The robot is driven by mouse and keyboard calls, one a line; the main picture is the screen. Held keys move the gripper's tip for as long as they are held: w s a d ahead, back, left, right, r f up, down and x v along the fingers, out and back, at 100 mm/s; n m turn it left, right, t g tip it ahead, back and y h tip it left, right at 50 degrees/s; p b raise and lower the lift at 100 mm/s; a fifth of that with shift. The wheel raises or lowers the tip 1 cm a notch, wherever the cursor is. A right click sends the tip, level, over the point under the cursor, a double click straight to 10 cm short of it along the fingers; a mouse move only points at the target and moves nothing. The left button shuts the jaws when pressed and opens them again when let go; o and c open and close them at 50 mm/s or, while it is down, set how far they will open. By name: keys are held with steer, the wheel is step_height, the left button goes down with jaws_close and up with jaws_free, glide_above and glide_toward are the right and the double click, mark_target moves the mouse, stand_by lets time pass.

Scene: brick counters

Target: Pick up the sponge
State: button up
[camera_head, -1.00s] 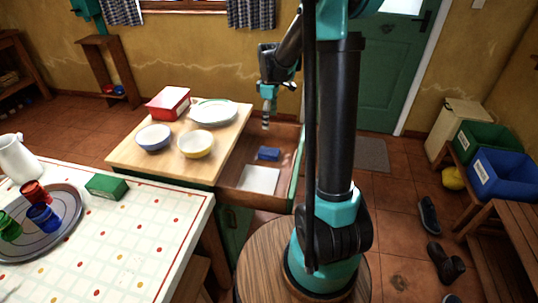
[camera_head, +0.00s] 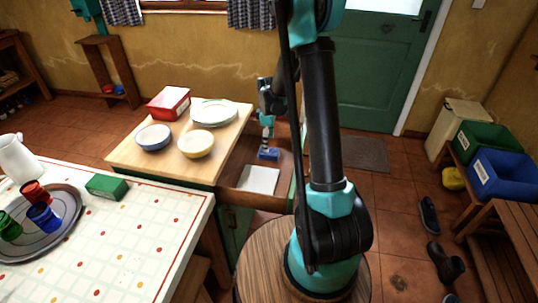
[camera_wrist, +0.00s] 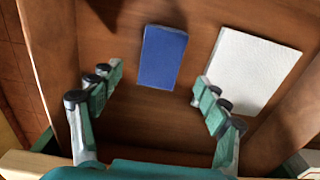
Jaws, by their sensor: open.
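The sponge looks to be the blue block (camera_wrist: 162,57) lying flat on the wooden floor of an open drawer (camera_wrist: 150,115). It also shows in the head view (camera_head: 268,154), just under my gripper (camera_head: 268,146). In the wrist view my gripper (camera_wrist: 157,82) is open, with its two green fingers spread to either side and the blue block between and beyond the tips. Nothing is between the fingers in their grip. A white flat piece (camera_wrist: 241,72) lies to the right of the blue block, by the right finger.
The drawer's side walls (camera_wrist: 48,65) stand close to both sides. The wooden counter (camera_head: 143,152) holds a red box (camera_head: 168,103), a plate (camera_head: 214,111), a blue bowl (camera_head: 153,137) and a yellow bowl (camera_head: 196,143). A white table (camera_head: 140,230) stands at front left.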

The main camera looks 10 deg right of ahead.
steer(key=shift+s+d+f, duration=0.1)
steer(key=shift+d+f, duration=0.05)
steer(key=shift+f, duration=2.5)
steer(key=c, duration=1.1)
steer(key=shift+o, duration=0.2)
steer(key=shift+r, duration=0.1)
step_height(320, 180, up, 20)
